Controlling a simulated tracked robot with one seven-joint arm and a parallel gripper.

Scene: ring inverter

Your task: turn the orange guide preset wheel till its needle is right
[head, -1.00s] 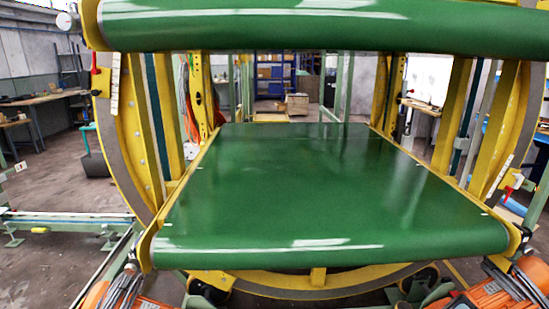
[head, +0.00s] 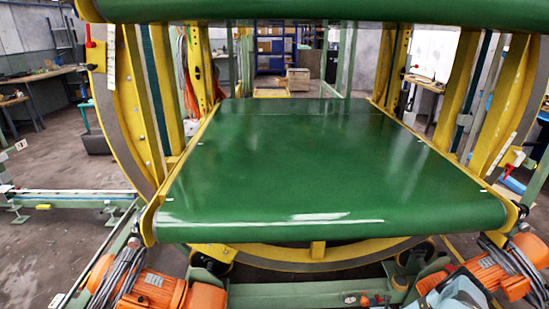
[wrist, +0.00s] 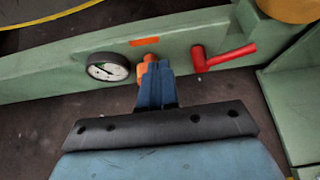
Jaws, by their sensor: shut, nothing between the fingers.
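The orange guide preset wheel (wrist: 148,60) sits on the green beam in the wrist view, partly hidden behind my fingers. My gripper (wrist: 156,72) is shut and empty, its blue fingertips in front of the wheel and overlapping it in the picture. Whether they touch it I cannot tell. A round gauge (wrist: 108,67) with a black rim and white dial is just left of the wheel. Its needle is too small to read. An orange label (wrist: 145,42) is above the wheel.
A red lever handle (wrist: 224,56) sticks out of the beam right of the wheel. In the head view, the green belt (head: 320,170) lies within the yellow ring frame (head: 125,120). Orange motors stand at left (head: 160,290) and right (head: 500,275), below the belt.

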